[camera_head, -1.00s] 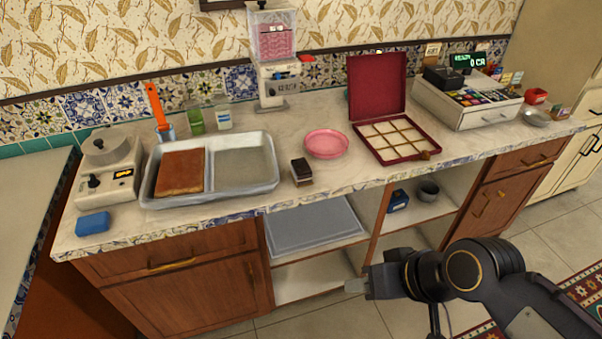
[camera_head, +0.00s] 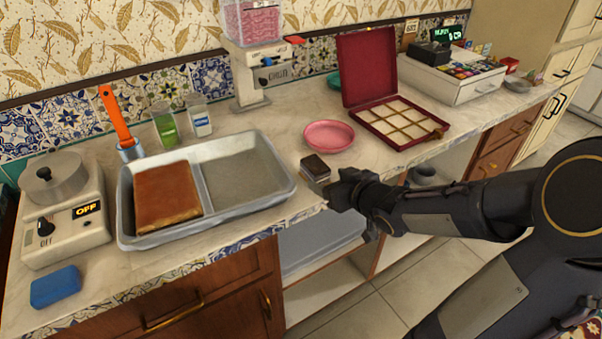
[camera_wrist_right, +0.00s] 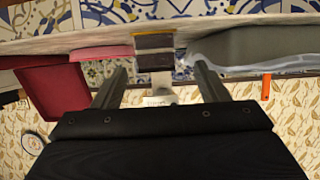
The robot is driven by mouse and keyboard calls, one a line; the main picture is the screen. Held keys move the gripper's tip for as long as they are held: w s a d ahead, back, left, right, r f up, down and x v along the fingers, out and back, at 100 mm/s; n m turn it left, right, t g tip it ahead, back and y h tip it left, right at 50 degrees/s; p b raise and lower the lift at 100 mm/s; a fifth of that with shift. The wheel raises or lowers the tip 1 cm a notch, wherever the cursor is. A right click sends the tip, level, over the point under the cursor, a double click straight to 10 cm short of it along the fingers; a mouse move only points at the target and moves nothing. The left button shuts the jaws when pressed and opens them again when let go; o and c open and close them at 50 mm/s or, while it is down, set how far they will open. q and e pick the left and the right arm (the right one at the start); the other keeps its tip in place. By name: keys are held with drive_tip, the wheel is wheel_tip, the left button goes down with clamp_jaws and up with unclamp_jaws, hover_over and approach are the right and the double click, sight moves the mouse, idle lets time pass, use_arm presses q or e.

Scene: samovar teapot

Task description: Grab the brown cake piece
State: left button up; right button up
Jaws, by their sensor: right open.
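A small brown cake piece (camera_head: 315,167) with a dark top stands on the counter by its front edge, between the metal tray and the pink plate. In the right wrist view, a layered brown block (camera_wrist_right: 153,48) shows beyond and between the two fingers. My right gripper (camera_wrist_right: 163,82) is open and empty, with its fingers pointing at the piece. In the head view, my right gripper (camera_head: 333,192) is just in front of the piece, at the counter edge; its fingertips are hard to make out. My left gripper is not in view.
A metal tray (camera_head: 270,150) with a large brown cake slab (camera_head: 165,195) lies to the left. A pink plate (camera_head: 329,135) and an open red box (camera_head: 370,70) are to the right. A dispenser (camera_head: 255,50) stands behind. A blue sponge (camera_head: 55,287) lies front left.

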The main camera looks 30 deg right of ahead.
sight(315, 169)
drive_tip(key=shift+w+a+f, duration=0.1)
drive_tip(key=shift+w+f, duration=0.15)
drive_tip(key=shift+w, duration=0.15)
drive_tip(key=x, duration=0.2)
drive_tip(key=b+x, duration=0.1)
drive_tip(key=x, duration=0.1)
drive_tip(key=b+x, duration=0.1)
drive_tip(key=x, duration=0.2)
drive_tip(key=shift+w+d+r, duration=0.2)
drive_tip(key=shift+d+r, duration=0.05)
drive_tip(key=shift+d, duration=0.1)
drive_tip(key=c, duration=1.1)
drive_tip(key=shift+r, duration=0.2)
